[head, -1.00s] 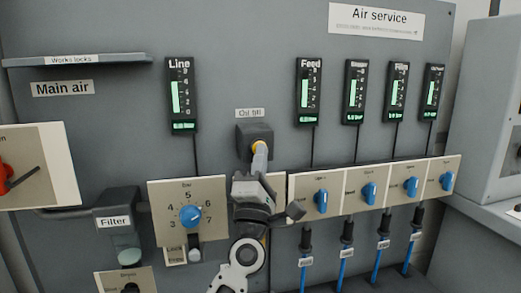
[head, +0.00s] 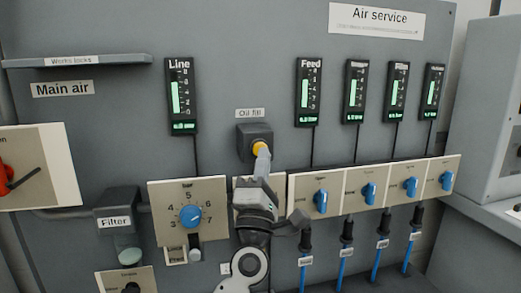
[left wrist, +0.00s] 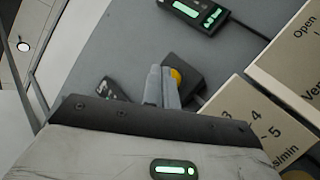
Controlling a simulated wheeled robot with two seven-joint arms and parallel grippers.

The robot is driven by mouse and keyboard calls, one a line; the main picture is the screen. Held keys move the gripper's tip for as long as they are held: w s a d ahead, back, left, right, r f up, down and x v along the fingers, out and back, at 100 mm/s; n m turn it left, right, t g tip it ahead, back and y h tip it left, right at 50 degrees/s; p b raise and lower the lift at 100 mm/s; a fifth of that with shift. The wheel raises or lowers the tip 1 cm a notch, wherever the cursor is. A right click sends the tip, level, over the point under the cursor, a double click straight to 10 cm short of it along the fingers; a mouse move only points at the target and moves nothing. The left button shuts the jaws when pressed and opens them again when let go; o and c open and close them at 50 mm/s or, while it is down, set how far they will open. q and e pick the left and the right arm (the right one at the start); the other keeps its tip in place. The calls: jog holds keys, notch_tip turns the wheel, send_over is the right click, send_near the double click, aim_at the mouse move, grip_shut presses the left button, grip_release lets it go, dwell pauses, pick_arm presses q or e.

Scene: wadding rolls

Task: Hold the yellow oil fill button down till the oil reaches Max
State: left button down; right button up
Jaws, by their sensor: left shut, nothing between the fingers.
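The yellow oil fill button (head: 259,148) sticks out of a dark box (head: 252,134) under the "Oil fill" label (head: 249,113). My left gripper (head: 262,153) is shut and empty, its fingertips right at the button and covering its lower part. The left wrist view also shows the button (left wrist: 175,76) beside the shut fingers (left wrist: 161,86). I cannot tell whether the fingertips touch it or whether it is pressed in. No oil level or Max mark can be made out; my arm hides the panel below the box. My right gripper is not in view.
A plate with a blue regulator knob (head: 190,216) is left of my arm. A row of blue knobs (head: 321,201) is to the right, below several lit gauges (head: 308,92). The filter bowl (head: 128,253) hangs at lower left. The panel above the box is clear.

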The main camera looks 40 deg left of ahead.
pick_arm(q)
jog(key=s+d+p, duration=0.1)
jog(key=s+d, duration=0.2)
jog(key=shift+d, duration=0.3)
dwell(0.5)
jog(key=s+d+f+m+g+h, duration=0.2)
jog(key=d+f+m+h, duration=0.4)
jog(key=f+m+h, duration=0.3)
jog(key=s+d+f+m+g+h, duration=0.1)
jog(key=d+f+m+g+h, duration=0.1)
jog(key=d+f+m+h, duration=0.7)
jog(key=s+f+m+g+y, duration=0.1)
jog(key=s+f+m+g, duration=0.3)
jog(key=s+f, duration=0.3)
jog(key=s+f+m+g+y, duration=0.2)
jog(key=s+f+m+g, duration=0.2)
jog(key=f, duration=0.9)
jog(key=s+m, duration=0.2)
jog(key=shift+s+a+f+g, duration=0.3)
jog(key=shift+s+f+g, duration=0.05)
jog(key=shift+f+g, duration=0.05)
